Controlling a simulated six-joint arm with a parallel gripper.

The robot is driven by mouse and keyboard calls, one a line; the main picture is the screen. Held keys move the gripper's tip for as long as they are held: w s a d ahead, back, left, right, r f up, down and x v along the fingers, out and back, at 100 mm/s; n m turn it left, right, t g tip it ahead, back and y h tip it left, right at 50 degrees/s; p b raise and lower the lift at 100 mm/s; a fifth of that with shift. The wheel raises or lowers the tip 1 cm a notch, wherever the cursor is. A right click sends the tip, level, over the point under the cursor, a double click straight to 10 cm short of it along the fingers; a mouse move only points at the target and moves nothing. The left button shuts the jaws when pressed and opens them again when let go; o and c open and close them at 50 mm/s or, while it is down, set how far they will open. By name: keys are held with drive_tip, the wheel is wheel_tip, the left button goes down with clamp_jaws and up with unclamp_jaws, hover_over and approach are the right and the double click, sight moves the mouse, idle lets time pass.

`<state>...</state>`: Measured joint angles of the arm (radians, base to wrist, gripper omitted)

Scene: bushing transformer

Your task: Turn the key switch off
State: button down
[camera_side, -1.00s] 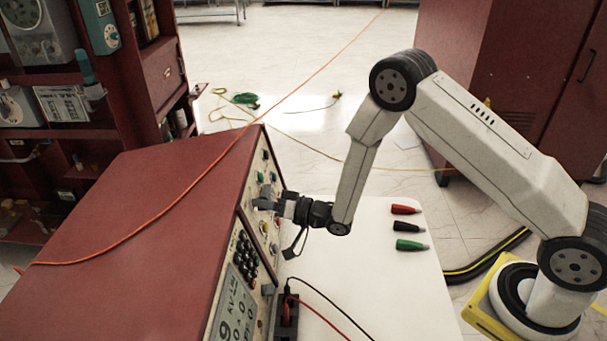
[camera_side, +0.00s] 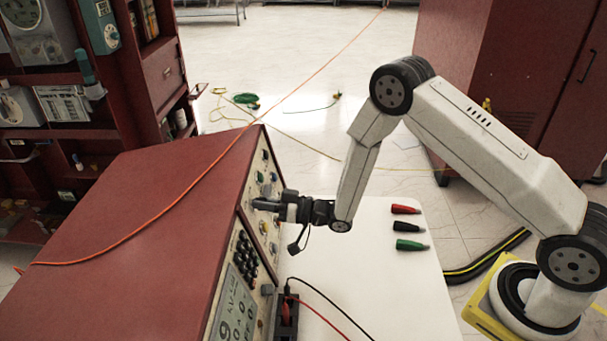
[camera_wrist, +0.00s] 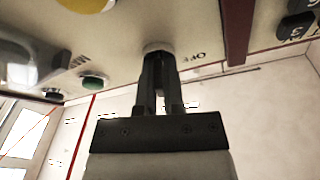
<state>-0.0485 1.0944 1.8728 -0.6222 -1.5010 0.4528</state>
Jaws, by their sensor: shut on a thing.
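The key switch (camera_wrist: 158,48) is on the panel face in the wrist view, mostly hidden behind my fingers, with the letters "OFF" (camera_wrist: 190,60) printed to its right. My gripper (camera_wrist: 159,70) is shut on the key at the switch. In the side view my gripper (camera_side: 268,204) reaches the front panel of the red test unit (camera_side: 150,210) from the right. The key itself is too small and covered to make out there, and its angle cannot be told.
A green button (camera_wrist: 93,82) and a yellow button (camera_wrist: 85,3) are near my fingers. Below are black keys (camera_side: 243,257) and a display (camera_side: 233,312). Red and black leads run from a block (camera_side: 287,318) at the panel foot. Red, black and green clips (camera_side: 408,227) lie on the white table (camera_side: 390,290).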

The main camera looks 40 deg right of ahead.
drive_tip(key=n+g+y, duration=0.1)
drive_tip(key=n, duration=0.3)
drive_tip(key=n+g+y, duration=0.1)
drive_tip(key=n, duration=0.3)
drive_tip(key=shift+n+y, duration=0.3)
drive_tip(key=shift+y, duration=0.1)
drive_tip(key=n+g, duration=0.1)
drive_tip(key=n, duration=0.3)
drive_tip(key=n+g, duration=0.2)
drive_tip(key=n, duration=0.2)
drive_tip(key=shift+y, duration=0.4)
drive_tip(key=c, duration=0.7)
unclamp_jaws()
drive_tip(key=shift+c, duration=0.2)
drive_tip(key=shift+d, duration=0.1)
drive_tip(key=v, duration=0.7)
drive_tip(key=shift+s+d, duration=0.15)
drive_tip(key=shift+d, duration=0.15)
drive_tip(key=shift+r, duration=0.15)
